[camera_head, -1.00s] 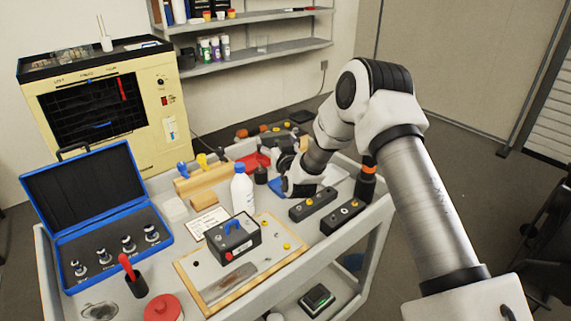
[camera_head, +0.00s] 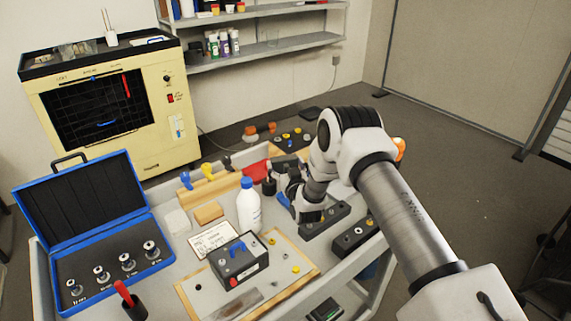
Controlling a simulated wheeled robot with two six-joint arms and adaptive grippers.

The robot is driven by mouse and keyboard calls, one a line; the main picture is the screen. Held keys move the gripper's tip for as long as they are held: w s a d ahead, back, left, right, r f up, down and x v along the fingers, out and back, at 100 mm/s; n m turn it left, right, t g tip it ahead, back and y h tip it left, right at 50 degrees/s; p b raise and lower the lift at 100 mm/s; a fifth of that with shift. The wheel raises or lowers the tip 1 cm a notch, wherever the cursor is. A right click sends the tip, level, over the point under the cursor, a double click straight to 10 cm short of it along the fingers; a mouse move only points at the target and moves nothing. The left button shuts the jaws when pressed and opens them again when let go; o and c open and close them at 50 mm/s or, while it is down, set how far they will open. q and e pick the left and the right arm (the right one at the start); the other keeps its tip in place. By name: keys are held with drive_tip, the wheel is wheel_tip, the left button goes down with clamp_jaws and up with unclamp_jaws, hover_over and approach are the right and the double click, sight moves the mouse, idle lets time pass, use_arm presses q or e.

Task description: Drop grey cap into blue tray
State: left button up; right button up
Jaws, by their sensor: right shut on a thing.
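My right arm comes in from the right, and its gripper (camera_head: 283,180) is over the far part of the cart, just right of the red tray (camera_head: 255,173). The blue tray (camera_head: 284,200) shows only as a blue strip beside the gripper, mostly covered by my wrist. I cannot tell how high the fingers are above it. My left gripper is not in view.
A white bottle with a blue cap (camera_head: 249,205) stands close left of the gripper. Dark blocks (camera_head: 330,222) lie to the right. A dark mat with small parts (camera_head: 293,140) is behind. A black box (camera_head: 239,262) and open blue case (camera_head: 90,220) are nearer.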

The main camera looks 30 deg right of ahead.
drive_tip(key=shift+s+a, duration=0.1)
drive_tip(key=shift+f, duration=0.2)
drive_tip(key=o, duration=1.5)
drive_tip(key=shift+o, duration=0.2)
drive_tip(key=shift+f, duration=0.15)
drive_tip(key=shift+r, duration=0.2)
